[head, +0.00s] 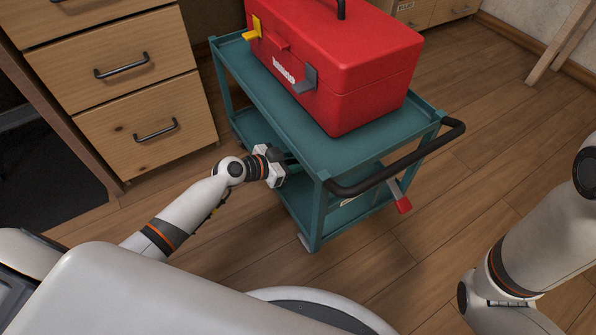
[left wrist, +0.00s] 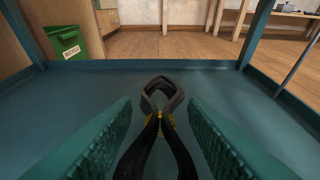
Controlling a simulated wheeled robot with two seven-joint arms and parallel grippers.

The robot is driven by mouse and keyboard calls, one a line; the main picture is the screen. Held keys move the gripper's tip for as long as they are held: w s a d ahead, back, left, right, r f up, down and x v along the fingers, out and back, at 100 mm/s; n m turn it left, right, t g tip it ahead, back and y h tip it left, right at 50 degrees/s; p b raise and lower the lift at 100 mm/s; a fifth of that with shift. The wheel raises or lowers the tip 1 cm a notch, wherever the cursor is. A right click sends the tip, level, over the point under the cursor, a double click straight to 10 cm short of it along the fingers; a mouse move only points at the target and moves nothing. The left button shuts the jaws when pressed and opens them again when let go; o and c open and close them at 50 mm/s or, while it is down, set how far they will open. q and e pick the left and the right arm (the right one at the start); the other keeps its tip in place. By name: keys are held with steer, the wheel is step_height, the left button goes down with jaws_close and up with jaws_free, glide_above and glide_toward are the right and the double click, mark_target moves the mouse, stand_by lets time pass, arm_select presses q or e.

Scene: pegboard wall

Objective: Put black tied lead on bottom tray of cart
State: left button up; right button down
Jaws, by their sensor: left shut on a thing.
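The black tied lead (left wrist: 160,92) is a dark loop with a yellow tie, its two strands running toward the camera in the left wrist view. My left gripper (left wrist: 160,125) is shut on it, with the lead between the two green ribbed fingers. The loop is over the teal bottom tray (left wrist: 90,75); I cannot tell whether it touches the surface. In the head view my left gripper (head: 282,168) reaches between the trays of the teal cart (head: 262,98), and the lead is hidden. My right gripper is not in view; only part of the right arm shows.
A red toolbox (head: 335,65) stands on the cart's top tray. A red-ended item (head: 402,203) sticks out under the black cart handle (head: 400,165). A wooden drawer cabinet (head: 145,100) stands at left. A green recycle bin (left wrist: 68,44) is beyond the tray. Cart posts flank the left arm.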

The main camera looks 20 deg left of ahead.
arm_select(q)
step_height(320, 180, down, 4)
steer(key=b, duration=0.2)
steer(key=shift+b, duration=0.35)
steer(key=o, duration=1)
